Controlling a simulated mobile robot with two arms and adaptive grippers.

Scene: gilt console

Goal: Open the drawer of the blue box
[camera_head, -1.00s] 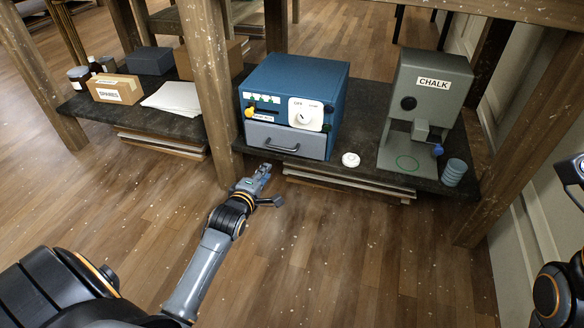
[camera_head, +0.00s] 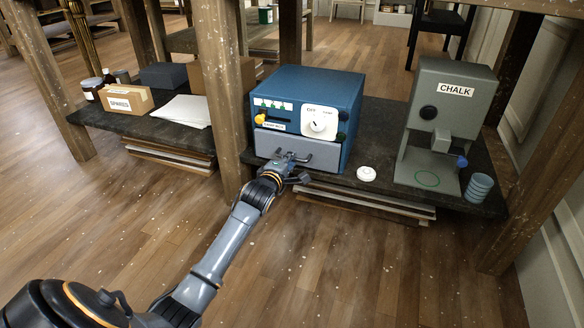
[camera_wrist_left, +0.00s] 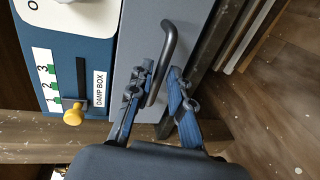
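The blue box (camera_head: 312,88) stands on the dark low shelf. Its grey drawer (camera_head: 266,141) is at the bottom of the front and looks closed. The dark bar handle (camera_wrist_left: 168,42) on the drawer front shows in the left wrist view. My left gripper (camera_head: 291,160) is at the drawer front, by the handle. In the left wrist view its two fingers (camera_wrist_left: 161,70) are apart, one on each side of the handle's lower part, with gaps visible. In the head view the gripper partly hides the handle. My right gripper is out of view.
The box front also has a white dial (camera_head: 318,122) and a yellow knob (camera_head: 260,118). A white puck (camera_head: 367,173) and a grey chalk machine (camera_head: 452,100) stand to the right. A wooden post (camera_head: 222,110) rises close left of the box. Floor in front is clear.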

